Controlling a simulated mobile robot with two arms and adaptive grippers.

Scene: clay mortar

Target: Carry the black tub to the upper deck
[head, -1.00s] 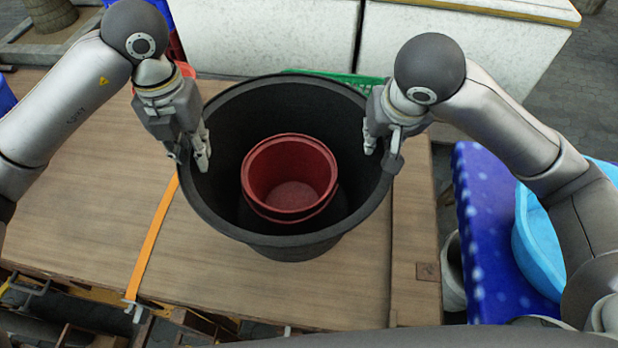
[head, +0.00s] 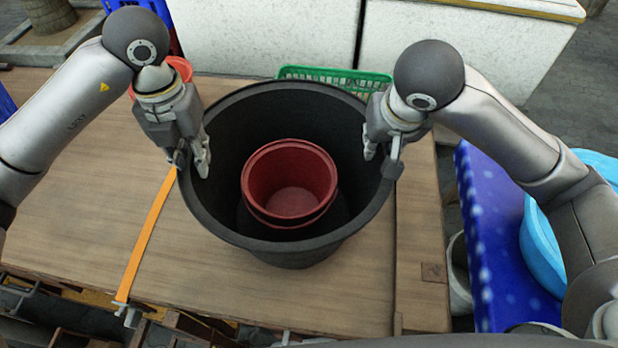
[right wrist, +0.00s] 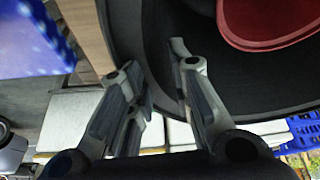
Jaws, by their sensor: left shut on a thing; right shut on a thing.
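The black tub (head: 290,248) is in the middle of the head view, upright over the wooden deck, with a red pot (head: 290,185) inside it. My left gripper (head: 190,165) is shut on the tub's left rim. My right gripper (head: 382,160) is shut on the tub's right rim. In the right wrist view, the tub wall (right wrist: 165,45) runs between the fingers of my right gripper (right wrist: 160,75), and part of the red pot (right wrist: 260,25) shows. I cannot tell whether the tub's base touches the deck.
The wooden deck (head: 90,220) has an orange strap (head: 147,235) across it. A green basket (head: 335,78) and a red container (head: 178,70) stand behind the tub. White boxes (head: 265,35) are at the back. A blue table (head: 490,250) with a light blue basin (head: 540,245) is at the right.

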